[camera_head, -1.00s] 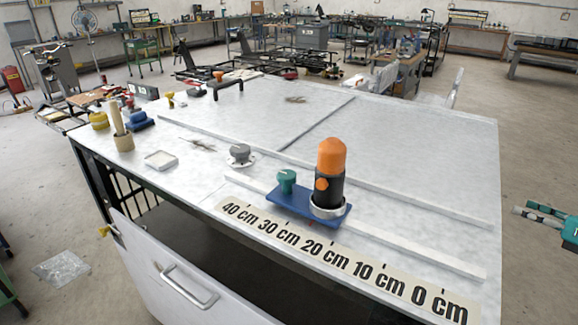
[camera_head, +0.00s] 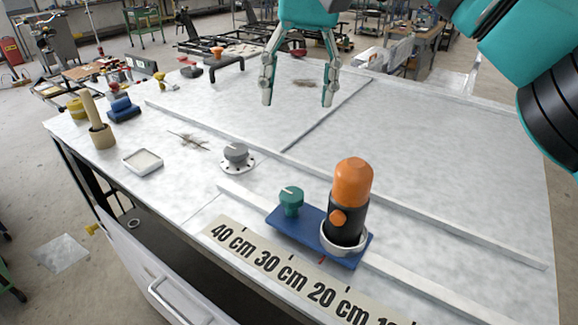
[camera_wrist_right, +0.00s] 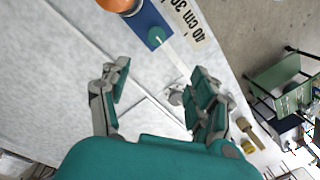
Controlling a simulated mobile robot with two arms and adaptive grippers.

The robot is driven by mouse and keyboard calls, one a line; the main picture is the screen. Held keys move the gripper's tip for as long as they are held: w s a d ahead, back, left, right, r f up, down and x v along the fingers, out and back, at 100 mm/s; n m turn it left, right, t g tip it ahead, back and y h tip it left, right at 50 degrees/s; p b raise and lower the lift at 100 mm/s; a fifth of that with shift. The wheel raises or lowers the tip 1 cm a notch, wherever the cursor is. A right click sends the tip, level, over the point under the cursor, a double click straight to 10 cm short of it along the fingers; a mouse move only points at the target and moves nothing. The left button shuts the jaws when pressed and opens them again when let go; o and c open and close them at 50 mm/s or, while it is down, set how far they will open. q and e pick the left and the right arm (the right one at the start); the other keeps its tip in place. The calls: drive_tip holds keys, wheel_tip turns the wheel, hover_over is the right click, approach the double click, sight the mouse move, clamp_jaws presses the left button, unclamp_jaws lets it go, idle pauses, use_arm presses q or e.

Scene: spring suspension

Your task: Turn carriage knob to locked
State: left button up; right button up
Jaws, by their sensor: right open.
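The green carriage knob (camera_head: 291,197) stands on the left part of the blue carriage plate (camera_head: 278,222). A black post with an orange cap (camera_head: 352,180) stands in a silver ring on the plate's right part. My right gripper (camera_head: 298,100) is open and empty above the table, behind the carriage in the head view. The right wrist view shows its spread fingers (camera_wrist_right: 160,72), with the green knob (camera_wrist_right: 156,37) beyond them near the top and the blue plate (camera_wrist_right: 150,18) beside it. My left gripper is not in view.
A grey dial (camera_head: 235,154) on a round flange sits left of the carriage. A distance scale (camera_head: 262,262) runs along the front edge, and a raised rail (camera_head: 410,205) crosses the table.

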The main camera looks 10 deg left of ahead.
sight(292, 193)
drive_tip(key=shift+n+t+h, duration=0.3)
drive_tip(key=shift+n+h, duration=0.1)
drive_tip(key=shift+h, duration=0.1)
drive_tip(key=f, duration=0.5)
drive_tip(key=s+f+p, duration=0.1)
drive_tip(key=f, duration=1)
drive_tip(key=shift+s+a+f, duration=0.2)
drive_tip(key=shift+s+f, duration=0.05)
drive_tip(key=shift+f, duration=0.15)
drive_tip(key=c, duration=1.2)
